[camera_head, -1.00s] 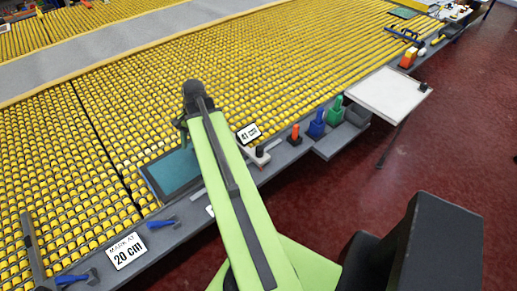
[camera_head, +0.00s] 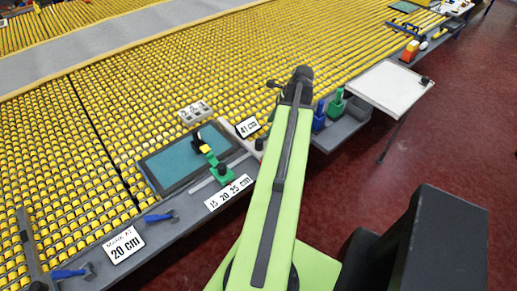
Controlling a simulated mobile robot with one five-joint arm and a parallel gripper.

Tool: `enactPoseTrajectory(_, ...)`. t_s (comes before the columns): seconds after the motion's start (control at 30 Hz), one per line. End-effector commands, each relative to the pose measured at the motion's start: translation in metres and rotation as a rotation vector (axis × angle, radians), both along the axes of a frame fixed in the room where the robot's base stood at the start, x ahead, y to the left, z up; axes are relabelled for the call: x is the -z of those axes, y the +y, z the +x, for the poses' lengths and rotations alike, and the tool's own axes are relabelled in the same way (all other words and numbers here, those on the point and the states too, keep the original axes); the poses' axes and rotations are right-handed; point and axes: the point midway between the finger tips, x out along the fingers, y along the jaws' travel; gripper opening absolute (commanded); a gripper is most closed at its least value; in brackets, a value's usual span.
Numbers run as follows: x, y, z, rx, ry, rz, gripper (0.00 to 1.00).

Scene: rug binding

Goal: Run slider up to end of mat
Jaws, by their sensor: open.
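A teal mat (camera_head: 172,168) in a dark frame lies at the near edge of the yellow roller bed. A green piece with a yellow and black upper part, which looks like the slider (camera_head: 221,170), stands at the mat's right part, by a pale strip along its front edge. I cannot tell how far it is from the mat's end. My gripper (camera_head: 274,86) is at the tip of my green arm, over the rollers, to the right of and beyond the mat. It is open and apart from the slider; its fingers are small and dark here.
A label (camera_head: 228,192) reads 15, 20, 25 cm; others read 41 cm (camera_head: 248,127) and 20 cm (camera_head: 124,246). A pale block (camera_head: 195,112) lies behind the mat. Blue tools (camera_head: 160,216) lie on the grey ledge. A white table (camera_head: 392,88) stands at right.

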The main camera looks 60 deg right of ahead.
Motion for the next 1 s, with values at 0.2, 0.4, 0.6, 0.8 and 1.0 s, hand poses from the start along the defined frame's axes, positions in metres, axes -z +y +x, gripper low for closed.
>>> enactPoseTrajectory(0.2, 0.057, 0.009, 0.017, -0.002, 0.0, 0.0, 0.55)
enactPoseTrajectory(0.4, 0.095, 0.016, 0.032, -0.003, 0.0, 0.0, 0.55)
enactPoseTrajectory(0.6, 0.117, 0.021, 0.042, -0.004, 0.0, -0.001, 0.55)
enactPoseTrajectory(0.8, 0.12, 0.023, 0.045, -0.003, 0.0, 0.0, 0.55)
enactPoseTrajectory(1.0, 0.119, 0.023, 0.045, -0.003, 0.0, 0.0, 0.55)
